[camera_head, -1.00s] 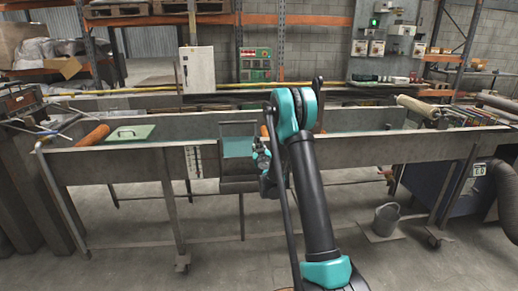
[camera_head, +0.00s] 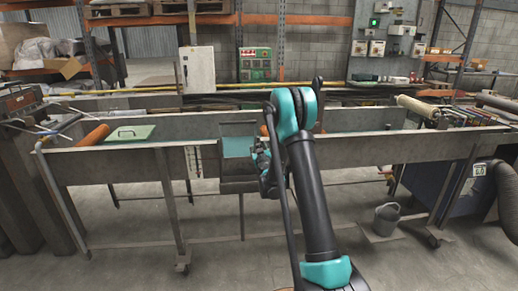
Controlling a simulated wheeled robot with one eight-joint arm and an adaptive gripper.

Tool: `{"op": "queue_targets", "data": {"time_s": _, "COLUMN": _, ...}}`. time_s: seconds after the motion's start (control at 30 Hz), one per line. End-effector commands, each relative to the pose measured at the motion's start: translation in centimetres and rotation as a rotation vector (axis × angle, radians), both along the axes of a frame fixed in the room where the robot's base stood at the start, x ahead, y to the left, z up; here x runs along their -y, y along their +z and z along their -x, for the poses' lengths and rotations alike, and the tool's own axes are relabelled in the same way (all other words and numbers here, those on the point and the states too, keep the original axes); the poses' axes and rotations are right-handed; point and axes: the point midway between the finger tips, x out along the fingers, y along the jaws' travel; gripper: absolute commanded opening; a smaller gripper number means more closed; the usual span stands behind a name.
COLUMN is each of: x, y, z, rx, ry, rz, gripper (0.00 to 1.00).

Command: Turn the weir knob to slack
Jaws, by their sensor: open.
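The weir appears to be the dark metal box (camera_head: 238,187) with a teal pane (camera_head: 237,147), set in the front wall of the long trough. My gripper (camera_head: 258,160) is at the right edge of this box, just in front of the trough wall. It is open, but small and partly covered by my own arm. I cannot make out the weir knob; it may be hidden behind my gripper or arm. I cannot tell whether my gripper touches the box or has anything between its fingers.
The long grey trough (camera_head: 110,163) spans the view on legs. A green lid (camera_head: 130,134) and an orange roller (camera_head: 94,135) lie at its left. A bucket (camera_head: 386,219) stands on the floor at right. A blue cabinet (camera_head: 445,185) is under the trough's right end.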

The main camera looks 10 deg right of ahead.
Motion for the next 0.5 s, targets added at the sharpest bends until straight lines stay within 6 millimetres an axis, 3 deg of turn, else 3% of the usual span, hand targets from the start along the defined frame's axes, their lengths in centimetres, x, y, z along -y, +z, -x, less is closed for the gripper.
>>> {"op": "queue_targets", "data": {"time_s": 0.23, "x": 0.0, "y": 0.0, "z": 1.0, "rx": 0.0, "ry": 0.0, "rz": 0.0, "gripper": 0.49}}
{"op": "queue_targets", "data": {"time_s": 0.5, "x": 0.0, "y": 0.0, "z": 5.4, "rx": 0.0, "ry": 0.0, "rz": 0.0, "gripper": 0.49}}
